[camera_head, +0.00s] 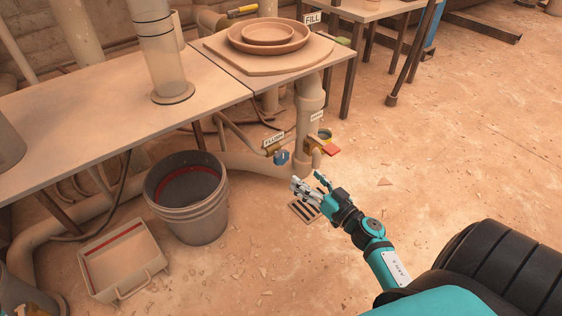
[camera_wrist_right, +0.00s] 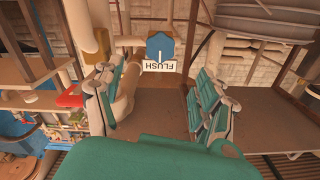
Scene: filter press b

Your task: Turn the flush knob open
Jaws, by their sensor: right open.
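The flush knob (camera_head: 281,157) is a blue knob on a pipe below the table edge, beside a white FLUSH label (camera_head: 273,139). In the right wrist view the blue knob (camera_wrist_right: 160,46) shows ahead, between the open fingers, with the FLUSH label (camera_wrist_right: 159,66) upside down beside it. My right gripper (camera_head: 312,184) is open and empty, to the right of and nearer than the knob, apart from it. It also shows in the right wrist view (camera_wrist_right: 160,95). My left gripper is not in view.
A red-handled valve (camera_head: 325,148) sits just right of the knob, near the pipe (camera_head: 308,110). A grey bucket (camera_head: 188,205) stands at left, with a tray (camera_head: 122,262) beside it. A floor drain (camera_head: 304,209) lies below my gripper. Floor at right is mostly clear.

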